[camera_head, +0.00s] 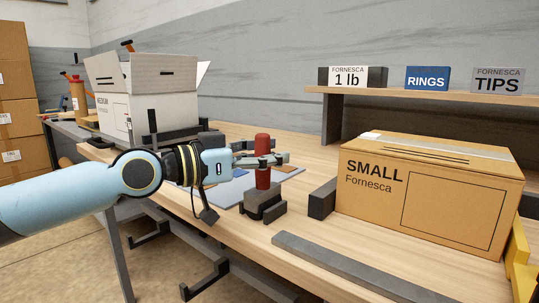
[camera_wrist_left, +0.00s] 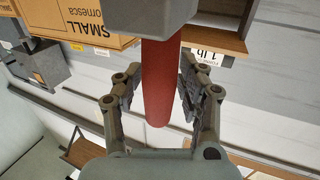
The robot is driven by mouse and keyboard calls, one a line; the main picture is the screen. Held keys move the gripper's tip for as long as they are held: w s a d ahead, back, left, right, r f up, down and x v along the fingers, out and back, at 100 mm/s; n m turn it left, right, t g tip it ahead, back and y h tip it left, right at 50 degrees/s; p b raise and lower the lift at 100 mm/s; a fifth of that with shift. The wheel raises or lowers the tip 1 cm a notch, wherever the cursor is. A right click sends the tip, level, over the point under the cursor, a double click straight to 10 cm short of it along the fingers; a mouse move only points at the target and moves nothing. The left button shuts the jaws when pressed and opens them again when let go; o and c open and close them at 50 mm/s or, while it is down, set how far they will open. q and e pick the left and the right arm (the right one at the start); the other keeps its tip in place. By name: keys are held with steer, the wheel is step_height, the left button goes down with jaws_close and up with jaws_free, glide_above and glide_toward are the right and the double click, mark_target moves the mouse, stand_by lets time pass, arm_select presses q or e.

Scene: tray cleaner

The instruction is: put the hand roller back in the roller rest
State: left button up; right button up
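The hand roller (camera_head: 263,180) stands upright with its red handle up and its lower end in the dark grey roller rest (camera_head: 272,212) on the bench. How deep it sits is hidden. My left gripper (camera_head: 262,160) reaches in from the left at mid-handle, with a finger on each side. In the left wrist view the red handle (camera_wrist_left: 159,85) lies between the fingertips, with a slim gap on its left side and the right finger close against it. The fingers look open. A dark grey block (camera_wrist_left: 150,15) covers the handle's far end there. My right gripper is out of view.
A brown SMALL box (camera_head: 450,205) stands to the right, with a dark block (camera_head: 323,198) beside it. A grey strip (camera_head: 345,268) lies in front. A grey mat (camera_head: 232,192) lies behind the rest. An open white box (camera_head: 165,105) stands at the back left.

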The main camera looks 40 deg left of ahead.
arm_select(q)
step_height(320, 180, up, 10)
stand_by(0.9)
